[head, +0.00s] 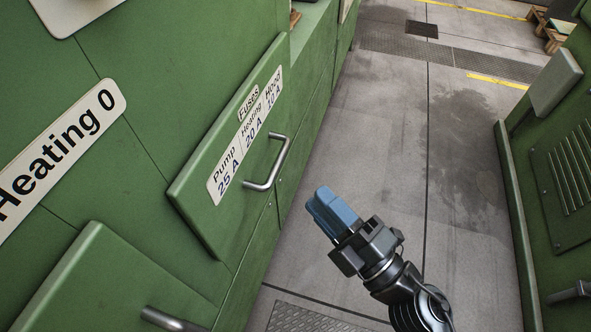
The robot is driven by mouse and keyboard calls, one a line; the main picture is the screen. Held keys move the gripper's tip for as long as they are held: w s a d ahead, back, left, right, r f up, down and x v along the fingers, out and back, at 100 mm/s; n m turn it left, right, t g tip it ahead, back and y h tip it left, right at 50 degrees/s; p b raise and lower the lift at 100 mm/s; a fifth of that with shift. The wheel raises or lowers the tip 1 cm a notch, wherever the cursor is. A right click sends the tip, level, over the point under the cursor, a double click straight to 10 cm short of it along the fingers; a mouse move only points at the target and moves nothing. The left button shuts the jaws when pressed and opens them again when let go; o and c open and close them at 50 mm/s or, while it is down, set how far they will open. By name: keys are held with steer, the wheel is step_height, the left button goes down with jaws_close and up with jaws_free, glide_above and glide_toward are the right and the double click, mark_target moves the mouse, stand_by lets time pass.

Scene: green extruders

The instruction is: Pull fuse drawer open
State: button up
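The fuse drawer (200,186) is a green panel on the left machine. Its white label (245,137) reads Fuses, with Pump 25 A, Heating 20 A and a partly legible third entry at 10 A. A silver bar handle (279,166) sits on its right part. The drawer front stands slightly proud of the cabinet; I cannot tell whether it is shut. My gripper (332,209), with blue fingers, is to the right of and below the handle, apart from it, over the floor. The fingers look close together, but any gap between them is not clear.
Another green panel with a silver handle (174,320) is at the lower left. A Heating 0 sign (62,148) is at the left. A green cabinet with a vent (577,165) bounds the right. The grey floor (385,130) between the machines is clear.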

mark_target(277, 161)
steer(key=w+a+n, duration=0.1)
steer(key=w+a, duration=0.1)
steer(key=w, duration=0.1)
steer(key=w+a+n+g+b, duration=0.1)
steer(key=w+a, duration=0.2)
steer(key=w+a+n+g+y, duration=0.1)
steer(key=w+a+n, duration=0.1)
steer(key=w, duration=0.1)
steer(key=shift+w+a+f, duration=0.35)
steer(key=shift+c, duration=0.2)
jaws_close()
